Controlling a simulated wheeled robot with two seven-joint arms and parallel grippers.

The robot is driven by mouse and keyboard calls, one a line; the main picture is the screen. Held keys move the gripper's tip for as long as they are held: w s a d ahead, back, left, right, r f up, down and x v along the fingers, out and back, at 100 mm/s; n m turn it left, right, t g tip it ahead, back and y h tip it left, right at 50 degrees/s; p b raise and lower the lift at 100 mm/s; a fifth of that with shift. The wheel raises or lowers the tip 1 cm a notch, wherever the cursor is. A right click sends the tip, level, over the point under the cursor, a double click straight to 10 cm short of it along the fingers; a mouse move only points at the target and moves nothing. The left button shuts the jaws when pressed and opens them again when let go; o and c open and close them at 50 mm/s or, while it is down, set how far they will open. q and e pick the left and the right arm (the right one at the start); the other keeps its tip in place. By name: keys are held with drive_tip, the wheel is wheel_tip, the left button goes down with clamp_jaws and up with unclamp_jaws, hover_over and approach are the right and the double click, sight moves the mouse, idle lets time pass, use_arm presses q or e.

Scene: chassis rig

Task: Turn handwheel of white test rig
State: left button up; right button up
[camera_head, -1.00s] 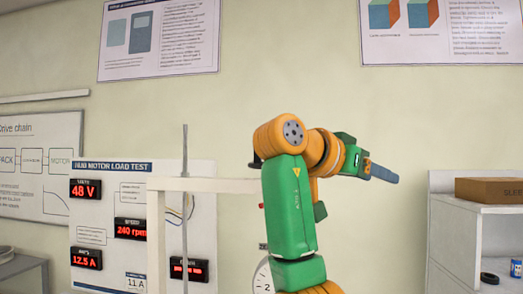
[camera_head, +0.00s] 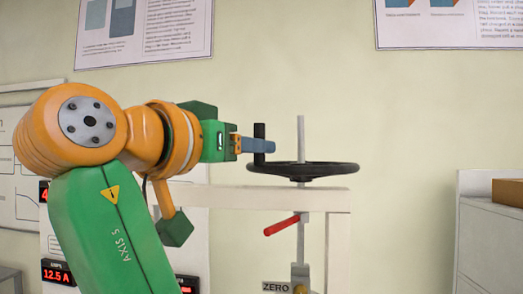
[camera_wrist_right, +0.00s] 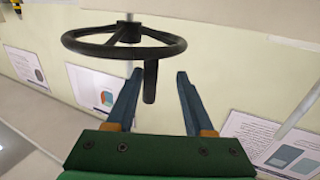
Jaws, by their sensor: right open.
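The black handwheel (camera_head: 322,170) lies flat on top of the white test rig (camera_head: 340,240), on a grey vertical shaft. Its upright black knob (camera_head: 259,131) stands on the left side of the rim. My right gripper (camera_head: 264,146) is at the knob, its blue fingers level with it. In the right wrist view, the open fingers (camera_wrist_right: 160,74) lie either side of the knob (camera_wrist_right: 150,82), apart from it, with the wheel (camera_wrist_right: 168,42) beyond. The knob appears closer to the left finger. My left gripper is not in view.
A red lever (camera_head: 282,225) sticks out from the shaft below the wheel, above a ZERO label (camera_head: 276,287). A grey cabinet (camera_head: 490,240) with a brown box (camera_head: 508,192) stands at the right. The space between rig and cabinet looks free.

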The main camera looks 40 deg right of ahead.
drive_tip(key=shift+s+d+r+p, duration=0.25)
drive_tip(key=shift+s+d+r, duration=0.1)
drive_tip(key=shift+d, duration=0.25)
drive_tip(key=shift+s+d+r+p, duration=0.25)
drive_tip(key=shift+s+d+r, duration=0.1)
drive_tip(key=shift+d, duration=0.25)
drive_tip(key=d, duration=0.1)
drive_tip(key=w+d, duration=0.1)
drive_tip(key=shift+w+d+f, duration=0.15)
drive_tip(key=shift+d+f, duration=0.15)
drive_tip(key=shift+f, duration=0.05)
drive_tip(key=shift+w+d+f, duration=0.1)
drive_tip(key=shift+w+d, duration=0.1)
drive_tip(key=shift+w, duration=0.05)
drive_tip(key=shift+c, duration=0.4)
drive_tip(key=shift+s+a, duration=0.2)
drive_tip(key=shift+a, duration=0.1)
drive_tip(key=c, duration=0.7)
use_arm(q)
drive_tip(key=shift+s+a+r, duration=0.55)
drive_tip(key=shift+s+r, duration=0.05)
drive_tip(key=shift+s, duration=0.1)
use_arm(e)
clamp_jaws()
drive_tip(key=shift+r, duration=0.2)
